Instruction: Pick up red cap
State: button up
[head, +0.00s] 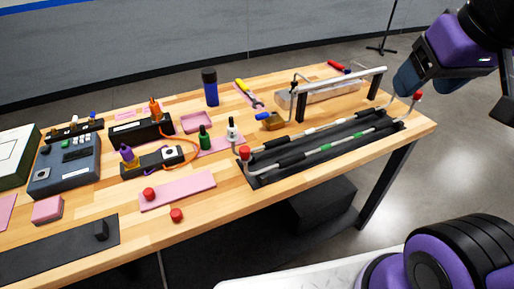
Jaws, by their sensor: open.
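Several small red caps show in the head view. One red cap (149,194) sits on a long pink mat (192,188). Another red cap (176,215) stands on the bare wood near the table's front edge. A third red cap (244,153) tops the near left end of the rod stand, and one more red cap (417,95) tops its right end. My gripper (455,92) is at the upper right, beyond the table's right end, partly cut off by the frame edge. It looks open and empty, well apart from the caps on the left.
The black rod stand (325,147) with a raised bar fills the table's right part. Grey device (64,165) at left. Front wood around the caps is mostly bare.

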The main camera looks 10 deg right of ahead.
aim_at(149, 194)
jog(key=z, duration=0.95)
jog(key=u, duration=2.15)
jog(key=i+j, duration=0.15)
jog(key=i, duration=0.25)
jog(key=z, duration=0.05)
